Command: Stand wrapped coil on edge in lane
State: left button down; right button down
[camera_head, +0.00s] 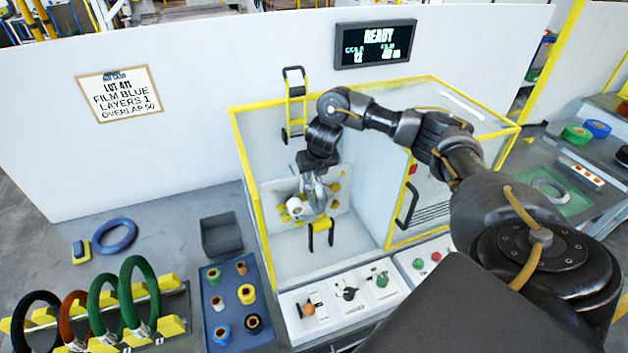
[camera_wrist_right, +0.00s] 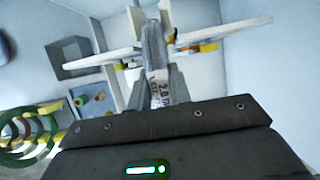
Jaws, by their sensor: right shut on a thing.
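My right gripper (camera_head: 313,196) is inside the open-fronted wrapping machine (camera_head: 330,258), in front of its yellow rollers. In the right wrist view it is shut on a grey coil (camera_wrist_right: 154,45), seen edge-on with a printed white label between the fingers. In the head view the gripper and machine parts largely hide this coil. The lane rack (camera_head: 180,328) with yellow blocks is at the lower left. A black coil (camera_head: 18,318), a brown coil (camera_head: 66,315) and two green coils (camera_head: 95,290) stand on edge in it. My left gripper is not in view.
A blue-grey coil (camera_head: 114,250) lies flat behind the rack. A dark bin (camera_head: 221,234) and a blue tray (camera_head: 222,275) of small rolls stand between rack and machine. The machine's yellow-edged frame and control panel (camera_head: 350,300) bound the gripper's space.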

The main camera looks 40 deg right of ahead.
notch_tip(320, 180, up, 15)
jog(key=p, duration=0.1)
jog(key=shift+r+p, duration=0.2)
jog(key=shift+p, duration=0.2)
jog(key=shift+s, duration=0.1)
